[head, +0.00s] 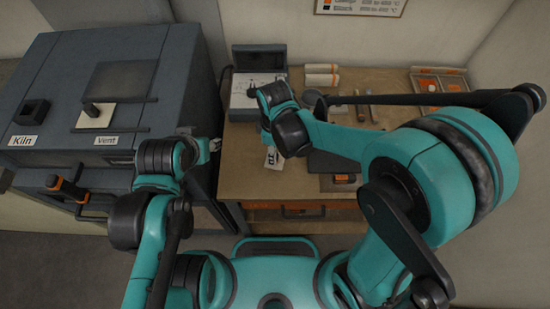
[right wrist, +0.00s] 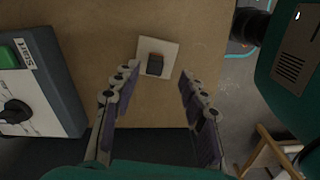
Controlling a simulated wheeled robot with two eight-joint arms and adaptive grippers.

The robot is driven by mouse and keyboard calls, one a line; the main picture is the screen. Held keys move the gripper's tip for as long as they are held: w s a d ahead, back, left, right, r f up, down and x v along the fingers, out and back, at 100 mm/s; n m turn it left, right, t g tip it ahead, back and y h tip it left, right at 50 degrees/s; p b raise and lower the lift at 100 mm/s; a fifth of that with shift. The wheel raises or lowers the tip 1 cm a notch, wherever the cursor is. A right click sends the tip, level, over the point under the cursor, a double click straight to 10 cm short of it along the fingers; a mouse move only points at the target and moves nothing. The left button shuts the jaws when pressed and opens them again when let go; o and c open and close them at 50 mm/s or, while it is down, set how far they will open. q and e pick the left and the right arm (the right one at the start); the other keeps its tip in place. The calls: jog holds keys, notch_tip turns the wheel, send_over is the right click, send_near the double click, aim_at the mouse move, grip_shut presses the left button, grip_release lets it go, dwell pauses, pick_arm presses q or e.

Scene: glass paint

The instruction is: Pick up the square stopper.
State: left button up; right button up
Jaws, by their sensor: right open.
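The square stopper, a white square plate with a dark block-shaped knob (right wrist: 156,65), lies flat on the wooden table in the right wrist view. My right gripper (right wrist: 158,76) is open and empty, its fingertips on either side of the knob in the picture; no contact is visible. In the head view this gripper (head: 270,158) is small below the right wrist, over the table's left part, and I cannot make out the stopper there. My left gripper (head: 214,145) is by the kiln's right side, its jaws too small to read.
The kiln (head: 118,90) stands left, with a knobbed white plate (head: 97,117) by its Vent label. A control box (right wrist: 40,80) with a green Start button is near the stopper. Brushes, white rolls (head: 321,75) and an orange-and-white tray (head: 438,82) lie farther back on the table (head: 235,180).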

jog(key=f, duration=0.2)
jog(key=f+b, duration=0.1)
jog(key=f, duration=0.1)
jog(key=shift+w+f, duration=0.1)
jog(key=shift+w, duration=0.3)
jog(key=shift+f, duration=0.2)
grip_shut()
